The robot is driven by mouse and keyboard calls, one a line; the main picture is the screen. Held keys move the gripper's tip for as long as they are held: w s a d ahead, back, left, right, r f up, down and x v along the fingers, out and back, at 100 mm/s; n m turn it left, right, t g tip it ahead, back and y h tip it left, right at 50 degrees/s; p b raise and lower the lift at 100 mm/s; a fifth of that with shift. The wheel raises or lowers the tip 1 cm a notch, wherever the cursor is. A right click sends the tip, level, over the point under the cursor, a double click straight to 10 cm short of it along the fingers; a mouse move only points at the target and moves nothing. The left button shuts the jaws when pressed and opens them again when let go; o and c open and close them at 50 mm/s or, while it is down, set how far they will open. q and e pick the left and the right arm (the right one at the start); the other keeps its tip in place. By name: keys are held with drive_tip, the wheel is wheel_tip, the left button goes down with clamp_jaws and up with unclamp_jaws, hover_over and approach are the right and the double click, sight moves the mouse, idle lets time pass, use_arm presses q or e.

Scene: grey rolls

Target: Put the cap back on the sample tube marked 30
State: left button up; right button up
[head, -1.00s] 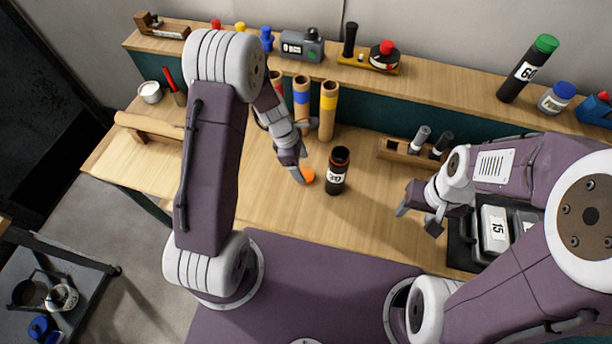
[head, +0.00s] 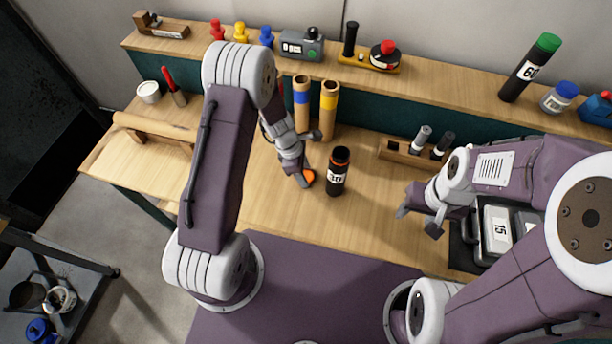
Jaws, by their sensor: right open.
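The black sample tube marked 30 (head: 337,176) stands upright on the lower worktop, its orange-ringed top open. An orange cap (head: 308,177) lies on the worktop just left of the tube. My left gripper (head: 303,179) reaches down at the cap, its fingertips beside or around it. The fingers partly hide the cap, and I cannot tell whether they grip it. My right gripper (head: 420,222) is open and empty above the worktop, right of the tube.
A wooden rack (head: 408,153) with two grey-topped tubes stands behind my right gripper. A case marked 15 (head: 497,232) lies at the right. Cardboard tubes (head: 328,112) stand behind my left gripper. A green-capped tube marked 60 (head: 528,70) stands on the raised shelf.

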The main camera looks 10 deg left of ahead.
use_arm(q)
drive_tip(key=c, duration=0.5)
wheel_tip(320, 180, up, 10)
drive_tip(key=shift+p, duration=1.2)
